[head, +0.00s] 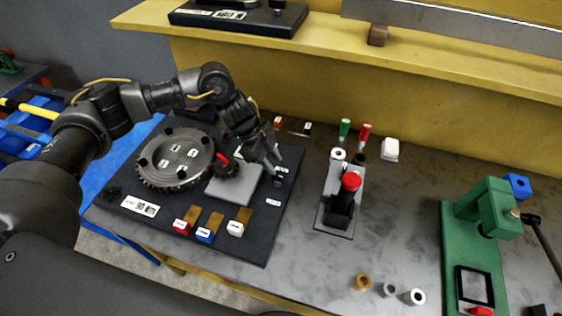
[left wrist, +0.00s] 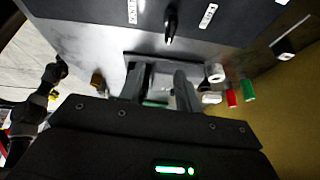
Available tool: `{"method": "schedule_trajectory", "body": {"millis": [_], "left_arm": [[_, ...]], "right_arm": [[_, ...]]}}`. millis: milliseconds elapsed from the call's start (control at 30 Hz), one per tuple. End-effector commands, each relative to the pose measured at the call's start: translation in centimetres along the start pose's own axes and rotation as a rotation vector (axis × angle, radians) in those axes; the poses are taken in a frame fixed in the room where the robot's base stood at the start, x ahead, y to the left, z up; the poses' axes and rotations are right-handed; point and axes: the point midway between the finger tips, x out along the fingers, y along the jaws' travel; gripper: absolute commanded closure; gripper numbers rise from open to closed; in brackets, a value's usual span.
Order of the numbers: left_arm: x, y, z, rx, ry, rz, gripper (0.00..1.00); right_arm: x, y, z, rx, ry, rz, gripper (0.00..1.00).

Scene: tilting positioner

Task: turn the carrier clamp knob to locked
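The carrier clamp knob seems to be the small black knob (head: 278,181) near the right edge of the dark base plate (head: 255,240). It also shows at the top of the left wrist view (left wrist: 171,24), standing between white labels. Its marking is too small to read. My left gripper (head: 271,166) is just above and beside the knob in the head view. In the left wrist view its two fingers (left wrist: 160,88) are spread with nothing between them, and the knob is beyond the tips. A dark jointed arm, apparently my right one, shows small at the left of that view.
The plate bears a toothed disc (head: 174,158), a grey block (head: 236,184) and coloured tabs. A stand with a red-topped lever (head: 350,183) is right of the plate. A green press (head: 482,215) stands far right. Loose rings lie on the front of the table.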

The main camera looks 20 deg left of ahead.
Motion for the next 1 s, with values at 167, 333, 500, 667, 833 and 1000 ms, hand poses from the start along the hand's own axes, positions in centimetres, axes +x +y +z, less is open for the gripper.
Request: {"method": "schedule_trajectory", "body": {"millis": [167, 333, 500, 667, 833, 1000], "left_arm": [[-3.0, -0.8, 2.2, -0.058, -0.064, 0.04, 0.66], [-3.2, -0.9, 2.1, -0.063, -0.074, 0.052, 0.66], [-2.0, -0.9, 2.0, -0.061, -0.072, 0.055, 0.66], [0.7, -0.7, 2.1, -0.061, -0.072, 0.056, 0.66], [3.8, -0.5, 2.4, -0.061, -0.073, 0.053, 0.66], [6.2, -0.4, 2.6, -0.062, -0.071, 0.052, 0.66]], "right_arm": [[-0.1, -0.1, 1.0, 0.0, -0.012, -0.002, 0.66], [-0.2, -0.1, 1.3, -0.001, -0.018, -0.002, 0.66], [-0.8, 0.1, 1.3, -0.002, -0.018, 0.001, 0.66], [-2.0, 0.3, 1.1, -0.002, -0.018, 0.003, 0.66], [-3.1, 0.4, 0.9, -0.003, -0.016, 0.003, 0.66], [-3.7, 0.4, 0.7, -0.003, -0.015, 0.003, 0.66]]}}
